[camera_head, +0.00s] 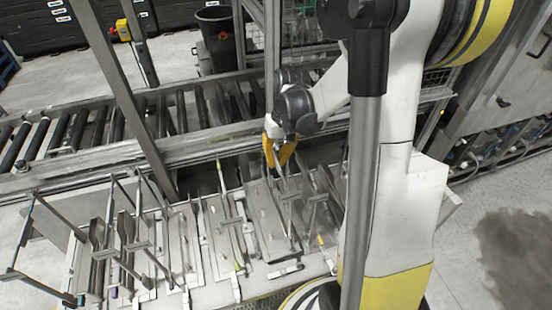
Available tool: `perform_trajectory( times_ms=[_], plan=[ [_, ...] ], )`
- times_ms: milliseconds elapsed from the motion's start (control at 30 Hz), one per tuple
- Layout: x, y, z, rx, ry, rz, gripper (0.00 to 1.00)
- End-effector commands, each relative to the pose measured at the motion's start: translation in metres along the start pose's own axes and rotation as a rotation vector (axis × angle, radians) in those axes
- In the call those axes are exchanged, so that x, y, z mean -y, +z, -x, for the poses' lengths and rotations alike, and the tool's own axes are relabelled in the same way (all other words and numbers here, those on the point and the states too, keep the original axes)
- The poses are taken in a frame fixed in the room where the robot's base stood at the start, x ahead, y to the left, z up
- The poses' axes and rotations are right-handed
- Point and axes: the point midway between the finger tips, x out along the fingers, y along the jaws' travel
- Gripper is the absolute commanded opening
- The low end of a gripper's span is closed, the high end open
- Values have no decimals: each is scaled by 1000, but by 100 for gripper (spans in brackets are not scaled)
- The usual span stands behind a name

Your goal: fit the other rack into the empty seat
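Several metal racks with thin uprights stand in a row on a pale bench along the front. One rack (122,255) is at the left, another (187,245) is left of the middle, and a flat plate-like one (265,222) lies below my gripper. My gripper (281,163), with yellow-orange fingers, points down at the top of a thin upright near the bench's back edge. I cannot tell whether its fingers touch or hold that upright, nor how far apart they are. I cannot make out which seat is empty. My arm hides the right end of the row.
A roller conveyor (65,135) with a metal side rail runs behind the bench. A slanted metal post (125,90) crosses the left part. A dark bin (217,42) stands behind the conveyor. The floor at right is open, with a dark wet patch (515,250).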

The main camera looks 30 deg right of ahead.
Motion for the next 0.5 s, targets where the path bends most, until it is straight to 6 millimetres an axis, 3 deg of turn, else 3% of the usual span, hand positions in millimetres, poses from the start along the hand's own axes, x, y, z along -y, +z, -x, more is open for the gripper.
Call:
perform_trajectory(
  times_ms=[500],
  plan=[
    [6, 0, 1, 0, -1, 1, 0]
  ],
)
